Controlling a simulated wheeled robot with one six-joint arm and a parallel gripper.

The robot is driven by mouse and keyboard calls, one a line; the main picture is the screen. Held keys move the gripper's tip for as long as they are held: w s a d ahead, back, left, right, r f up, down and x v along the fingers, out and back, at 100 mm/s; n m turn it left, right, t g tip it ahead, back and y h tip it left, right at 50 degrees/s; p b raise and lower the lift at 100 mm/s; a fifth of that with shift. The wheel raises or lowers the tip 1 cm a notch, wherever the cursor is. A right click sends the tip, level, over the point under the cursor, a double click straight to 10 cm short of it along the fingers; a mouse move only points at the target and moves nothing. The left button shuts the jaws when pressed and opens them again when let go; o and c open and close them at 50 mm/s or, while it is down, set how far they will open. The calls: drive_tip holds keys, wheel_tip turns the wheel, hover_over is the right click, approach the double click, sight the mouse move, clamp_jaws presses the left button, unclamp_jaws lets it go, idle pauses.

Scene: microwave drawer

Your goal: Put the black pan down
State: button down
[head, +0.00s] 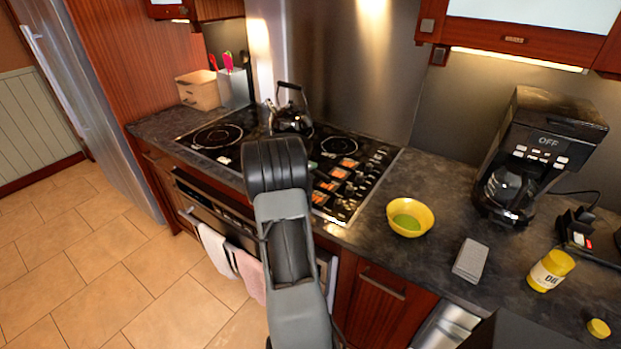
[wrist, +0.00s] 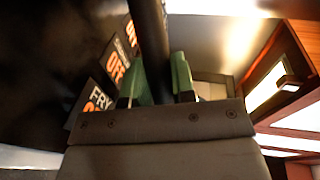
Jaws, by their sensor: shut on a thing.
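In the wrist view my gripper (wrist: 160,82) has its two green fingers on either side of a dark bar, which looks like the black pan's handle (wrist: 151,38). The handle runs up and out of the picture's top edge. The pan's body cannot be made out for sure against the dark area at the left. In the head view my own arm covers the gripper and the pan, in front of the black stove (head: 377,166). Whether the pan touches a surface cannot be told.
A dark kettle (head: 291,118) stands at the stove's back. Towels (head: 217,249) hang at the oven front. Bare countertop (head: 355,237) lies between stove and bowl.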

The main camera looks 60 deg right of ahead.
drive_tip(key=shift+w+d+f, duration=0.15)
drive_tip(key=shift+d+f, duration=0.1)
drive_tip(key=shift+f, duration=1.55)
drive_tip(key=c, duration=0.9)
unclamp_jaws()
drive_tip(key=shift+f, duration=0.1)
drive_tip(key=shift+c, duration=0.2)
